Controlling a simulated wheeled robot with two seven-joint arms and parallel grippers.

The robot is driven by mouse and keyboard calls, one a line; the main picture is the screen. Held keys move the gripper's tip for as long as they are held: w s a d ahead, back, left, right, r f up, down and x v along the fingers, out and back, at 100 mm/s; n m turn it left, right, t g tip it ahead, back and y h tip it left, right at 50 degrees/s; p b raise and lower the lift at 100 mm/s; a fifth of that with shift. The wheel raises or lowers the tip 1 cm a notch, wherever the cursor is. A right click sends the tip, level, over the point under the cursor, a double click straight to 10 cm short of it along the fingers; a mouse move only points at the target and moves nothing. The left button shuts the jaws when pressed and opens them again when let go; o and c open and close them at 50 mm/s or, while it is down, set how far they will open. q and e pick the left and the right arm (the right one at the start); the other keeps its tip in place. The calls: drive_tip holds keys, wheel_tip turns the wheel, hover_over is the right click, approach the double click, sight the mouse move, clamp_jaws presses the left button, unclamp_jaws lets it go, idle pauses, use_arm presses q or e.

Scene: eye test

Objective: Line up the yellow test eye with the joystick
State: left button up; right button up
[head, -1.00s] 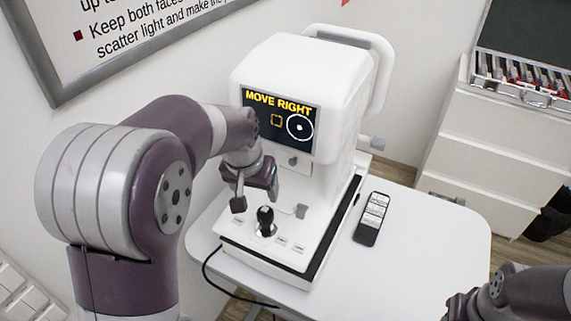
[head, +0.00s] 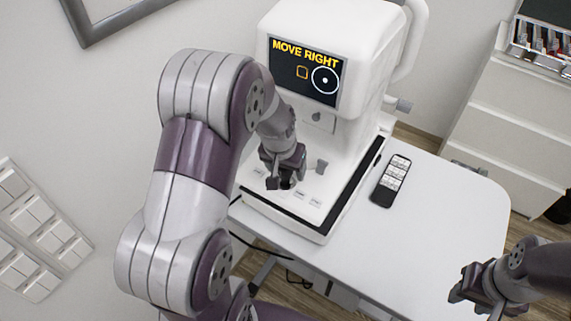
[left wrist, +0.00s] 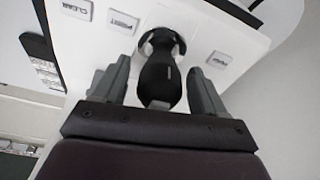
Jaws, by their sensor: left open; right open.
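The white eye-test machine (head: 345,125) stands on the table. Its screen (head: 308,70) reads "MOVE RIGHT". My left gripper (head: 284,178) is open at the joystick. In the left wrist view its fingers (left wrist: 160,92) stand on either side of the joystick, with gaps visible. My right gripper (head: 466,291) is open and empty at the lower right.
A dark remote (head: 391,181) lies on the white table (head: 430,205) right of the machine. Labelled buttons (left wrist: 123,22) flank the joystick. A white drawer cabinet (head: 510,120) stands at the right. A cable hangs below the machine. The table's right part is clear.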

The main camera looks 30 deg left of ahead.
sight(295, 185)
use_arm(q)
drive_tip(key=c, duration=1.1)
drive_tip(key=shift+o, duration=0.2)
drive_tip(key=shift+d, duration=0.1)
drive_tip(key=shift+s+d, duration=0.1)
drive_tip(key=shift+d, duration=0.1)
drive_tip(key=shift+s+d+p, duration=0.35)
drive_tip(key=shift+s+d, duration=0.05)
drive_tip(key=shift+d, duration=0.3)
drive_tip(key=shift+s+d, duration=0.25)
drive_tip(key=shift+d, duration=0.15)
